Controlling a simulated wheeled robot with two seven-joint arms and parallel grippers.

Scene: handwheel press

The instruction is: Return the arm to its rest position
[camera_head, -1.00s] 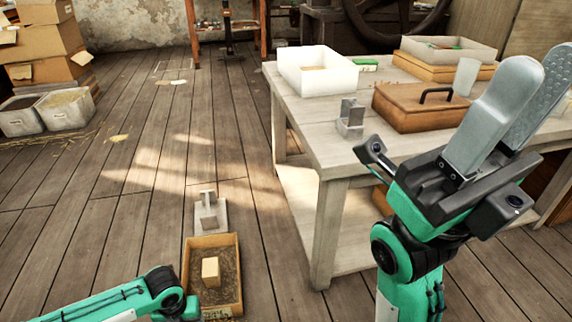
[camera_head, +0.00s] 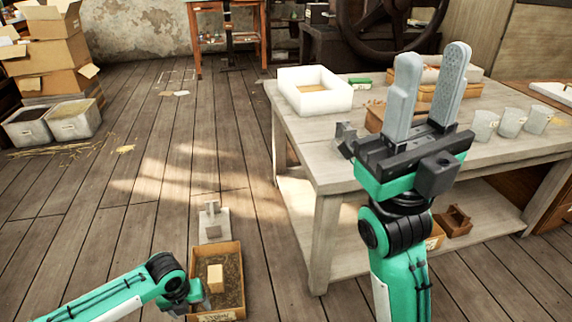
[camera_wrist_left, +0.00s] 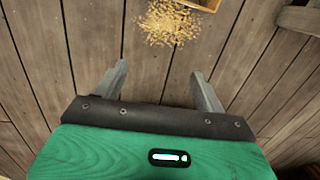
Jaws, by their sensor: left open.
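My right gripper (camera_head: 432,72) stands upright in front of the table in the head view, its two grey fingers pointing up. They are apart with a gap between them, and nothing is held. It hides part of the brown wooden box behind. My left gripper (camera_head: 203,298) is low at the bottom left, partly hidden by its own arm and beside the wooden tray. The left wrist view shows the left gripper (camera_wrist_left: 160,72) open and empty above the plank floor.
The wooden table (camera_head: 300,118) carries a white bin (camera_head: 318,103) and several cups. On the floor are a wooden tray (camera_head: 240,262) holding a pale block (camera_head: 215,275), and a grey metal fixture (camera_head: 213,228).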

